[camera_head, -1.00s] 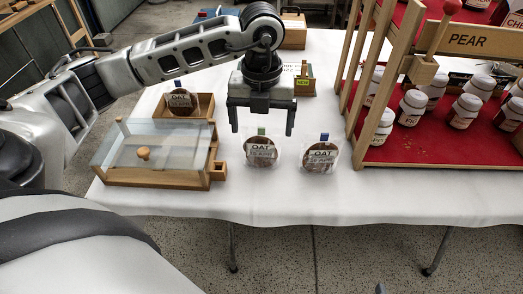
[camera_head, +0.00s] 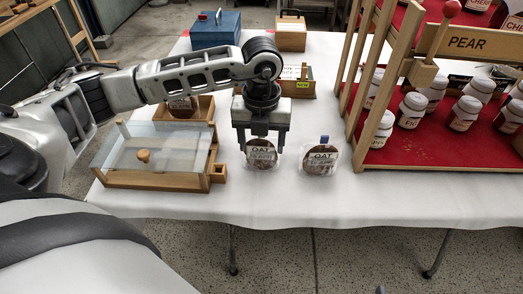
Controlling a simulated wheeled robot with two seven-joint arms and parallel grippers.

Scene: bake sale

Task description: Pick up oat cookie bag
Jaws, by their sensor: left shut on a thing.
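My left gripper (camera_head: 262,148) points straight down over the white table and is shut on an oat cookie bag (camera_head: 262,156). The bag is clear with a dark round cookie label reading OAT, and it stands upright at the table's front part. The gripper's fingers sit at its two sides and hide its top. A second oat cookie bag (camera_head: 319,160) with a blue clip stands just to the right, apart from the gripper. Another bag (camera_head: 183,106) sits in a wooden tray at the left, partly hidden by my arm. My right gripper is not in view.
A wooden case with a glass lid and round knob (camera_head: 143,156) stands left of the gripper. A red-lined wooden jar rack (camera_head: 440,158) stands at the right. A blue box (camera_head: 215,30) and wooden boxes are behind. The cloth's front strip (camera_head: 290,205) is clear.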

